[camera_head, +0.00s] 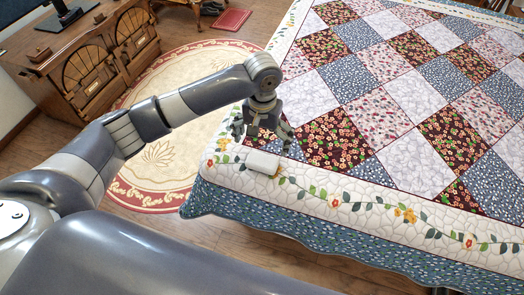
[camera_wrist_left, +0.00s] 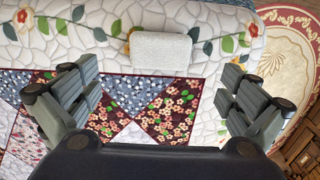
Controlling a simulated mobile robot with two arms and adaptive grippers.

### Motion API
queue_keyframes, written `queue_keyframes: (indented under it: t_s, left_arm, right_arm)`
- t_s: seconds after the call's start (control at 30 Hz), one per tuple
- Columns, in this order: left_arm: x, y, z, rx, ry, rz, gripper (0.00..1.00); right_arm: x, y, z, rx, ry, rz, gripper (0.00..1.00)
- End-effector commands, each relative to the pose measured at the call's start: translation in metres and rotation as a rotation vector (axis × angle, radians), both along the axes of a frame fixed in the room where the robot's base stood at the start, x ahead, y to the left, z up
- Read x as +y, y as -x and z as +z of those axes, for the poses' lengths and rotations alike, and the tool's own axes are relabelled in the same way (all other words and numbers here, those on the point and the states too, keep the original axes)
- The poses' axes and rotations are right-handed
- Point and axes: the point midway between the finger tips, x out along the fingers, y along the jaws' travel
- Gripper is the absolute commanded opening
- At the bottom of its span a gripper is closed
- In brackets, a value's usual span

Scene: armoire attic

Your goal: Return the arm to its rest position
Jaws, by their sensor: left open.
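My left arm reaches in from the left in the head view and bends down over the near left corner of the bed. My left gripper (camera_head: 263,137) is open and empty, with its fingers spread above the quilt. In the left wrist view the two fingers (camera_wrist_left: 161,95) stand wide apart. A small white block-like object (camera_head: 262,163) lies on the quilt's white border, close to the gripper. It also shows in the left wrist view (camera_wrist_left: 160,53), beyond the fingers and apart from them. My right gripper is not in view.
The bed with its patchwork quilt (camera_head: 430,88) fills the right side. A wooden cabinet (camera_head: 85,60) stands at the upper left, and a round rug (camera_head: 150,165) lies on the wood floor beside the bed. A red item (camera_head: 231,19) lies on the floor at the top.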

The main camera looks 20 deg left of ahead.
Motion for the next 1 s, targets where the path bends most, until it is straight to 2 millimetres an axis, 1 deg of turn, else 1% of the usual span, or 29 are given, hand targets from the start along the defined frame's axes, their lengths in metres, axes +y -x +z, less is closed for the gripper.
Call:
queue_keyframes:
  t_s: [0.03, 0.1, 0.2, 0.7, 0.87, 0.97, 1.0]
  left_arm:
    - [0.000, 0.000, 0.007, -0.001, 0.001, 0.000, 1.00]
    - [0.000, 0.000, 0.015, -0.001, 0.000, 0.001, 1.00]
    - [0.000, 0.000, 0.021, 0.000, 0.000, 0.001, 1.00]
    - [0.000, 0.000, 0.022, 0.001, 0.000, 0.001, 1.00]
    - [-0.006, 0.005, 0.016, 0.000, 0.011, -0.019, 1.00]
    - [-0.020, 0.018, 0.004, -0.007, 0.044, -0.069, 1.00]
    - [-0.029, 0.026, -0.003, -0.014, 0.064, -0.097, 1.00]
  right_arm:
    - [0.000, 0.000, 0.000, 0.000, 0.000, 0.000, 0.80]
    - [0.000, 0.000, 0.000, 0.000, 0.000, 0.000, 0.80]
    - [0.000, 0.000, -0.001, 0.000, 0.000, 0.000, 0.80]
    - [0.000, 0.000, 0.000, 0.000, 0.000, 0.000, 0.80]
    - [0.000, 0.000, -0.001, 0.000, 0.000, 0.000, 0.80]
    - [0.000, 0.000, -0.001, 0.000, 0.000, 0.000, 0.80]
    - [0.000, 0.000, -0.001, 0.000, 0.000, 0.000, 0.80]
